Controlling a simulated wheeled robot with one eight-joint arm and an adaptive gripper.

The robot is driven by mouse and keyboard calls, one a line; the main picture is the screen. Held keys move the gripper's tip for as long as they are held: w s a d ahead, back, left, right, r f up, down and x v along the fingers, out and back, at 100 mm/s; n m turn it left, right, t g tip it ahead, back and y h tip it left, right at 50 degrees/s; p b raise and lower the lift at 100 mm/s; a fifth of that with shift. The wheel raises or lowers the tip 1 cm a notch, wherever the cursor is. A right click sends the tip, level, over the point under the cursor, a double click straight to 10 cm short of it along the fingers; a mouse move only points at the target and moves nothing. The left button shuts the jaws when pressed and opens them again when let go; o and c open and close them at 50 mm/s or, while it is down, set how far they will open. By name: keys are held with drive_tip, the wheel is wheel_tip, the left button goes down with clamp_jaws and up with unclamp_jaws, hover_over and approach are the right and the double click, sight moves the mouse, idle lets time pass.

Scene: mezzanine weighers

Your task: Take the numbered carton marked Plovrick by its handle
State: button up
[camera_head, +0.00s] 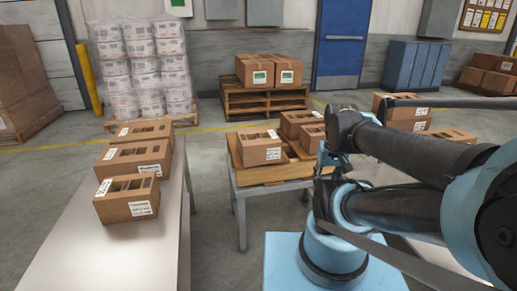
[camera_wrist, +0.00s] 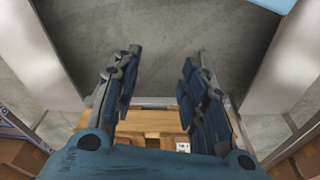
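Brown cartons with white labels and slatted tops stand on two tables. I cannot read the name Plovrick on any label. On the left table are a front carton (camera_head: 128,208), a middle carton (camera_head: 135,158) and a back carton (camera_head: 143,132). On the wooden tray in the middle are a left carton (camera_head: 260,154), a back carton (camera_head: 298,121) and one partly behind my arm (camera_head: 312,136). My gripper (camera_wrist: 160,58) is open and empty, its dark blue fingers apart above the floor and the tray edge. A carton's label (camera_wrist: 183,147) shows between the fingers' bases.
The left table (camera_head: 85,245) and middle table with its wooden tray (camera_head: 270,174) have a floor gap between them. More cartons (camera_head: 448,134) stand at the right, behind my arm. A pallet with two cartons (camera_head: 268,72) and wrapped stacks (camera_head: 142,60) stand behind.

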wheel_tip(320, 180, up, 12)
drive_tip(key=n+t+y, duration=0.1)
drive_tip(key=n+t, duration=0.1)
drive_tip(key=n, duration=0.1)
hover_over(259, 136)
drive_tip(key=s+d, duration=0.2)
drive_tip(key=s, duration=0.4)
drive_tip(key=x, duration=1.1)
drive_tip(key=shift+w+a+f, duration=0.15)
drive_tip(key=shift+w, duration=0.15)
drive_tip(key=shift+a+x, duration=0.15)
drive_tip(key=shift+x, duration=1.2)
drive_tip(key=shift+a+x, duration=0.1)
drive_tip(key=shift+x, duration=1.25)
drive_tip(key=shift+s, duration=0.15)
clamp_jaws()
